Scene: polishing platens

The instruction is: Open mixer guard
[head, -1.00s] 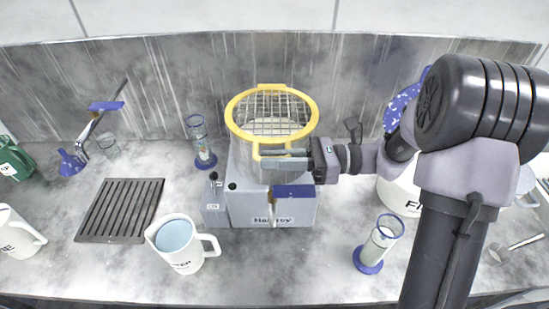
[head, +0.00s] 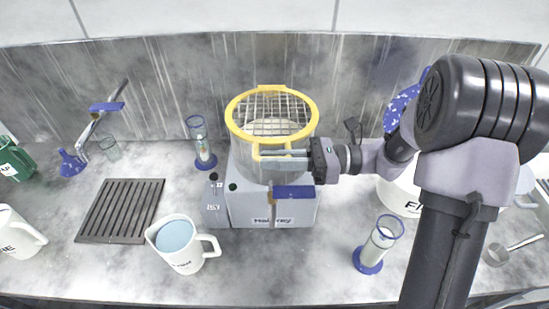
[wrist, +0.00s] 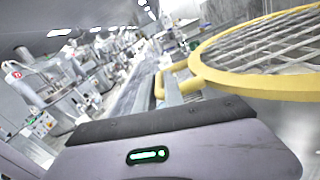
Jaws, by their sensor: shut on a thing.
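The mixer (head: 245,205) is a grey box with a bowl on top, in the middle of the counter. Its guard (head: 313,112) is a yellow ring with a wire grid, lying level over the bowl. A yellow handle (head: 256,152) sticks out at the guard's front; it also shows in the wrist view (wrist: 160,88). My gripper (head: 284,158) reaches in from the right at the guard's front edge and is shut on the handle. In the wrist view the guard ring (wrist: 225,82) lies just beyond the gripper at the right. The fingertips partly hide the handle.
A white jug (head: 180,248) of pale blue liquid stands front left of the mixer. Measuring cylinders stand behind left (head: 202,145) and front right (head: 378,245). A dark slatted rack (head: 120,210) lies left. A small switch box (head: 214,200) adjoins the mixer.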

